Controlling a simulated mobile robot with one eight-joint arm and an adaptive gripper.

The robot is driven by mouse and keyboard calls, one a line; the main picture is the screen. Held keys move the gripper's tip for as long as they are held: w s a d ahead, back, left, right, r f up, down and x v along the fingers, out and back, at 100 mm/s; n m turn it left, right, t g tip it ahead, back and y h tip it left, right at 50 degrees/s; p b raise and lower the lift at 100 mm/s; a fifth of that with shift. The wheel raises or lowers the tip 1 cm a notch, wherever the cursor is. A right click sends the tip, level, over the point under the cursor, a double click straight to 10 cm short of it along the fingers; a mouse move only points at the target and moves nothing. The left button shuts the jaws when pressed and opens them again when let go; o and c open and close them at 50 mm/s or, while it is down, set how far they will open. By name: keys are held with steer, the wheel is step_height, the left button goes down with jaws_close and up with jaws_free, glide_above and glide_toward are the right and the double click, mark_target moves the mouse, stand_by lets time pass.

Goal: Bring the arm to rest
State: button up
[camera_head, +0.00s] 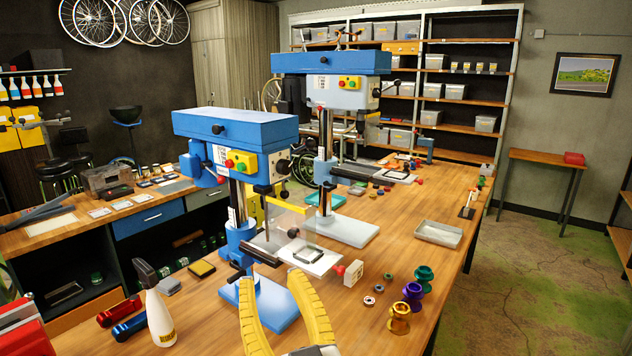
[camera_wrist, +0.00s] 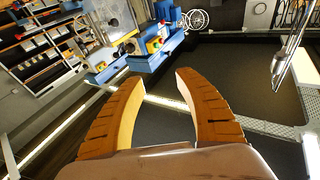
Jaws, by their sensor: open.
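My gripper (camera_head: 284,310) has two yellow curved fingers and shows at the bottom middle of the head view, in front of the near blue drill press. It is open, with nothing between its fingers. In the wrist view my gripper (camera_wrist: 158,85) is also open and empty, and the picture is tilted. The blue drill presses (camera_wrist: 150,45) and shelving show beyond the fingertips there. The arm behind the gripper is mostly out of the head view.
The near drill press (camera_head: 235,128) and a second one (camera_head: 330,63) stand on the wooden workbench (camera_head: 375,240). A white spray bottle (camera_head: 158,315), colored spools (camera_head: 412,292) and a metal tray (camera_head: 438,233) are on the bench. Open floor (camera_head: 540,280) lies to the right.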

steer(key=w+d+f+n+g+b, duration=0.1)
steer(key=w+d+f+g+b, duration=0.15)
steer(key=f, duration=0.35)
steer(key=w+d+f+n+g+b, duration=0.1)
steer(key=d+f+g, duration=0.25)
steer(key=f, duration=0.25)
steer(key=s+d+f+m+g+h+b, duration=0.1)
steer(key=s+d+f+m+g+h, duration=0.2)
steer(key=d+f, duration=0.3)
steer(key=s+d+f+m+g+h+b, duration=0.1)
steer(key=d+f, duration=0.5)
steer(key=d, duration=0.7)
steer(key=s+m+g+h, duration=0.1)
steer(key=s+g+h, duration=0.1)
steer(key=h, duration=0.1)
steer(key=shift+s+f+m, duration=0.2)
steer(key=shift+s+m, duration=0.2)
